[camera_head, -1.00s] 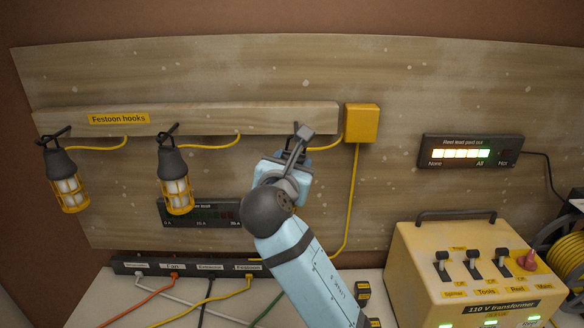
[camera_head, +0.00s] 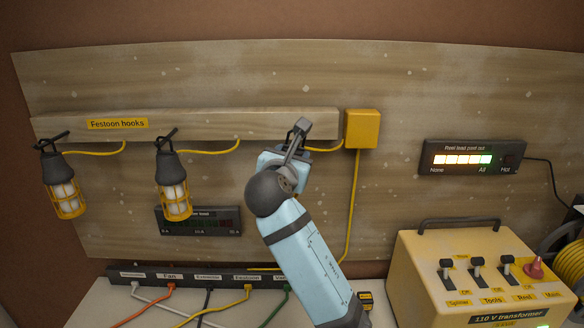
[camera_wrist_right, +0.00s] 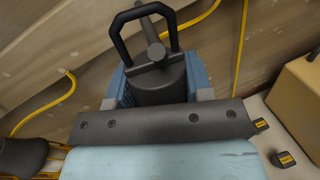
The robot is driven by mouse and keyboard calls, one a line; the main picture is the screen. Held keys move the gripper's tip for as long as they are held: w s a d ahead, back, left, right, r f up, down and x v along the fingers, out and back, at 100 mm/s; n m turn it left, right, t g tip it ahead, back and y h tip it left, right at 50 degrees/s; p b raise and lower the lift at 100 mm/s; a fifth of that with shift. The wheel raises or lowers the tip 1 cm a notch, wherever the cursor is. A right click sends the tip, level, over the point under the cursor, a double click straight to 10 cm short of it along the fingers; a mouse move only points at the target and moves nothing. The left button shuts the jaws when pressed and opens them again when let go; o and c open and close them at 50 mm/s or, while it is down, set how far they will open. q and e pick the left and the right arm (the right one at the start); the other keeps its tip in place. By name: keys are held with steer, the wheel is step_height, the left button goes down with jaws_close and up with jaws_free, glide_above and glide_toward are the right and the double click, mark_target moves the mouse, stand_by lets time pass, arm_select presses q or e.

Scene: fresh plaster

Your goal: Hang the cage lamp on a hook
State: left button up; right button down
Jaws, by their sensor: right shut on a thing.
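My right gripper (camera_head: 284,158) is raised at the right end of the wooden rail labelled Festoon hooks (camera_head: 220,124). In the right wrist view its blue fingers (camera_wrist_right: 157,88) are shut on the dark cap of a cage lamp (camera_wrist_right: 158,82). The lamp's black loop handle (camera_wrist_right: 116,38) stands up, with a grey rod showing inside the loop. I cannot tell whether the handle rests on a hook. In the head view the gripper hides most of this lamp. Two yellow cage lamps hang further left, one at the far left (camera_head: 66,196) and one mid-rail (camera_head: 174,198). My left gripper is out of view.
A yellow box (camera_head: 362,128) with a cable sits at the rail's right end. A dark meter (camera_head: 198,221) is on the board below the rail. A socket strip (camera_head: 190,282) with several cables lies below. A yellow transformer (camera_head: 425,280) stands at the right.

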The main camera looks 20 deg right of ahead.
steer(key=shift+w+f, duration=0.15)
steer(key=shift+w, duration=0.15)
steer(key=shift+w+d, duration=0.1)
steer(key=shift+w, duration=0.1)
steer(key=shift+w+d+f+p, duration=0.15)
steer(key=shift+w+f+p, duration=0.15)
steer(key=shift+p, duration=0.45)
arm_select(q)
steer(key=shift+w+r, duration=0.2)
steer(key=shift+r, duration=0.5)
arm_select(e)
steer(key=shift+f, duration=0.25)
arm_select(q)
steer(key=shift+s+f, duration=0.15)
arm_select(e)
steer(key=shift+w, duration=0.1)
